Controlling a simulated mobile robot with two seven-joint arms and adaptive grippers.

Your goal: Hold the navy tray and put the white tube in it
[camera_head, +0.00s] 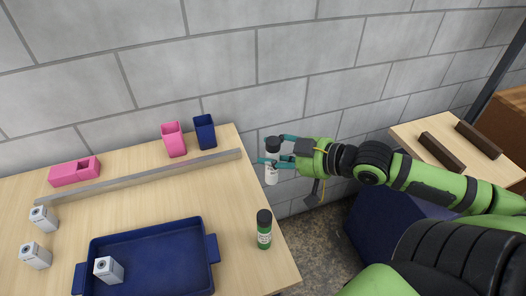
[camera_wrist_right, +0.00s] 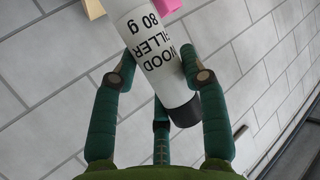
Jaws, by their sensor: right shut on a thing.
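The navy tray (camera_head: 160,255) lies on the table at the lower left, with a handle on each side. A small white box (camera_head: 108,269) is inside it. My right gripper (camera_head: 268,158) is shut on the white tube (camera_head: 271,174), which has a black cap, and holds it upright beyond the table's right edge. In the right wrist view the white tube (camera_wrist_right: 163,55) shows printed text and sits between the fingers (camera_wrist_right: 160,75). My left gripper is in neither view.
A green tube with a black cap (camera_head: 264,230) stands on the table right of the tray. A grey bar (camera_head: 155,179) runs across the table behind the tray. Pink (camera_head: 174,140) and navy (camera_head: 205,132) cups and a pink holder (camera_head: 72,172) are beyond it. White boxes (camera_head: 36,256) stand at left.

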